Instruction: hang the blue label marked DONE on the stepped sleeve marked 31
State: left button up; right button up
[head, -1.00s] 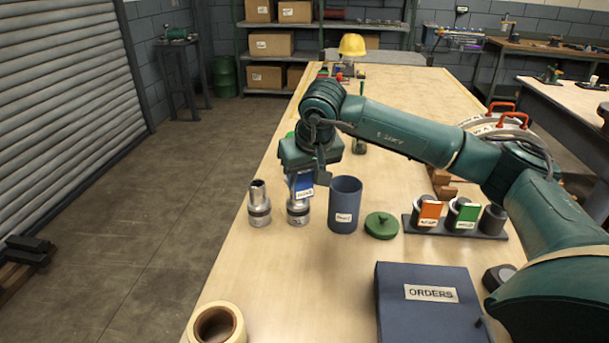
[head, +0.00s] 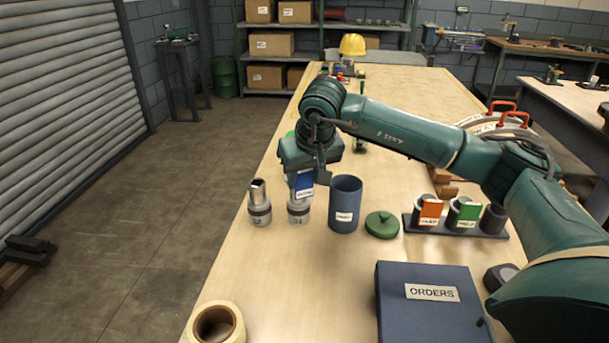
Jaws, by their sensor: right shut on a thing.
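My right gripper (head: 308,169) hangs over the left part of the table, shut on the blue label (head: 304,184). The label hangs below the jaws, with a white strip at its lower edge; its lettering is too small to read. Directly below and behind it stands a silver stepped sleeve (head: 298,211), which seems to be marked 31. The label and gripper cover the sleeve's upper part. I cannot tell whether the label touches the sleeve. My left gripper is not in view.
A similar silver sleeve (head: 259,207) stands to the left and a dark blue cup (head: 345,205) close to the right. A green lid (head: 382,225), a rack (head: 452,229) with orange and green labels, an ORDERS box (head: 430,310) and a tape roll (head: 216,324) are nearby.

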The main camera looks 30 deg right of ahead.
aim_at(305, 196)
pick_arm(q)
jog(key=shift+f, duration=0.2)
pick_arm(e)
jog(key=shift+f, duration=0.2)
jog(key=shift+f+b, duration=0.55)
jog(key=shift+b, duration=0.05)
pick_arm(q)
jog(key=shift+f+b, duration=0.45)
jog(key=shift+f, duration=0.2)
pick_arm(e)
jog(key=shift+f, duration=0.6)
jog(key=shift+f, duration=0.1)
pick_arm(q)
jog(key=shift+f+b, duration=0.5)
jog(key=shift+b, duration=0.5)
pick_arm(e)
jog(key=shift+f, duration=1.15)
jog(key=o, duration=1.1)
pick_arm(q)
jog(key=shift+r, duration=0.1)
